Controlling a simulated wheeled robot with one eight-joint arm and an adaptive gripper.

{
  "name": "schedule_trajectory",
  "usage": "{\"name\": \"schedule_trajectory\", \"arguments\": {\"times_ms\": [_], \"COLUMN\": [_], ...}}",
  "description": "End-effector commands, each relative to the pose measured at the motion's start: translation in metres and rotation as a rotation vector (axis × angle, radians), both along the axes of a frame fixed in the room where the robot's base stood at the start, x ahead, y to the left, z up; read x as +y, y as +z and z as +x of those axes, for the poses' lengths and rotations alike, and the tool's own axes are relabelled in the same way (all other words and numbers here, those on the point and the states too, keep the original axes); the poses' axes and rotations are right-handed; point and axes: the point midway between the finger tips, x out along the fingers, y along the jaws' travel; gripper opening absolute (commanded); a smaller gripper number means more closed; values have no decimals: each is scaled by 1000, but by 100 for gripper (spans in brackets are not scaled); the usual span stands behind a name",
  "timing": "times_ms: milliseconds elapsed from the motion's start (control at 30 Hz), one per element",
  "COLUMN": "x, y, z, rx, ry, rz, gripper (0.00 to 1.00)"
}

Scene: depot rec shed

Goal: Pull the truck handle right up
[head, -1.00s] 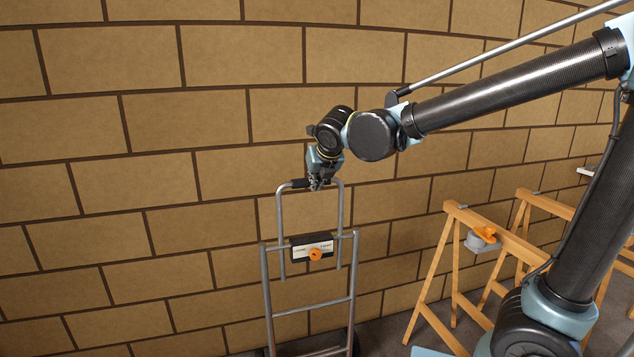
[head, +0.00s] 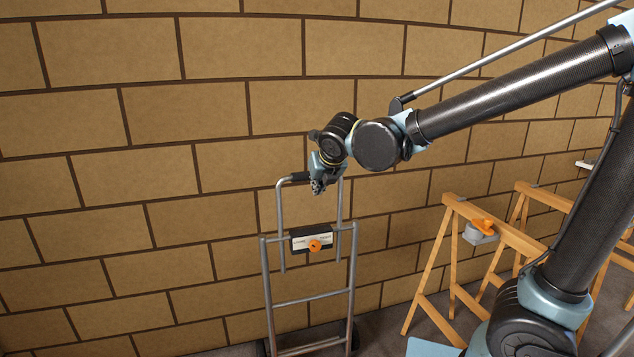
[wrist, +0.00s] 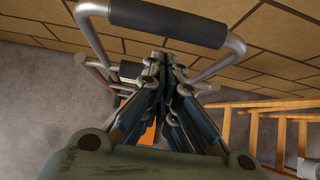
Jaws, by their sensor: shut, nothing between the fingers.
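The grey tubular truck (head: 268,290) stands upright against the brick wall. Its U-shaped handle (head: 281,215) rises above the frame, with a black grip on its top bar. The grip (wrist: 168,22) crosses the top of the wrist view. My gripper (head: 318,188) is at the handle's top bar in the head view and hides part of it. In the wrist view my gripper (wrist: 155,65) has its fingers together, just below the grip in the picture and not around it. A black-and-white plate with an orange knob (head: 314,245) sits on the truck's upper crossbar.
Wooden trestles (head: 510,235) stand to the right, one with a grey and orange item (head: 482,228) on it. The brick wall (head: 120,230) is close behind the truck. Grey floor (wrist: 50,90) is clear to the left in the wrist view.

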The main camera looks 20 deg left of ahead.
Motion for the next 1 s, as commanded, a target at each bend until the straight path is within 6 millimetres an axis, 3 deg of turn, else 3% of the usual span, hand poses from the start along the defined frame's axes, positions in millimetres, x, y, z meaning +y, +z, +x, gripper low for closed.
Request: {"name": "schedule_trajectory", "arguments": {"times_ms": [733,867,1000], "x": [-38,-40,-39], "y": [61,58,35], "z": [-44,-47,-48], "rx": [-1,0,0], "ry": [-3,-4,-4], "rz": [-1,-1,-1], "gripper": [0,0,0]}}
